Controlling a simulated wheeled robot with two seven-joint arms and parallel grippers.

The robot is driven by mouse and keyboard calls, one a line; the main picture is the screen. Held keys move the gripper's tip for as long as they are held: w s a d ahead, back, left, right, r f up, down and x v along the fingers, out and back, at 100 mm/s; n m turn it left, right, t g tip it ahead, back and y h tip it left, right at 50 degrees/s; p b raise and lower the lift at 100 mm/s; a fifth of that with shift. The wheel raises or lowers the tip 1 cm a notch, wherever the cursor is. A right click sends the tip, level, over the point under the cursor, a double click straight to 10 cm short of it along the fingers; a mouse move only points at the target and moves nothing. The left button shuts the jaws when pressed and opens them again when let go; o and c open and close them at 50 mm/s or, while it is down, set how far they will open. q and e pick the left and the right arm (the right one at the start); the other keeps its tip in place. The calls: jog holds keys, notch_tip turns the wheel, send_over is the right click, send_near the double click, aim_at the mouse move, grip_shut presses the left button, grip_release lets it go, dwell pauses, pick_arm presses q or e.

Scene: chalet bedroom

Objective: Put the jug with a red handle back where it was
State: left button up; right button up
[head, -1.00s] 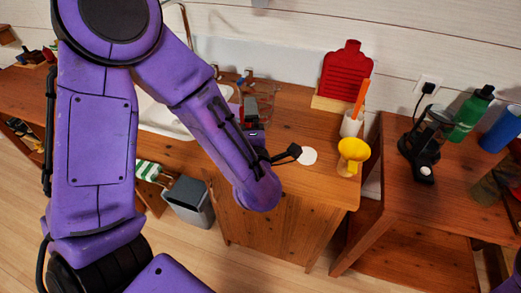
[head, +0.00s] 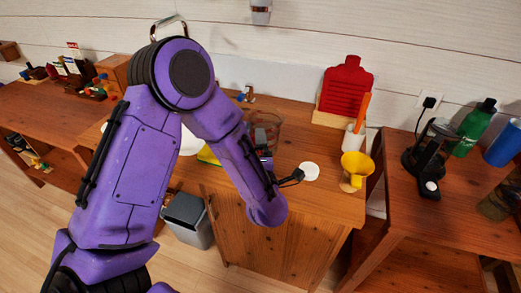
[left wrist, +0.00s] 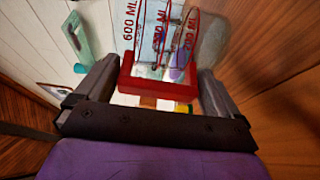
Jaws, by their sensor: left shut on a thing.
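The clear measuring jug (head: 268,124) with red markings is over the wooden counter (head: 307,201), partly hidden behind my left arm in the head view. In the left wrist view the jug (left wrist: 160,32) fills the top middle, and its red handle (left wrist: 158,88) is between the two fingers. My left gripper (left wrist: 155,80) is shut on the handle; in the head view my forearm mostly hides it. Whether the jug's base touches the counter I cannot tell. My right gripper is not in view.
A grey bin (head: 187,221) stands on the floor.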

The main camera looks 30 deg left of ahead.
pick_arm(q)
jog(key=shift+s+f, duration=0.1)
jog(key=shift+f, duration=0.05)
jog(key=o, duration=1.3)
jog(key=shift+r, duration=0.35)
jog(key=shift+f+b+v, duration=0.2)
jog(key=shift+b+v, duration=1.2)
jog(key=shift+v, duration=4.65)
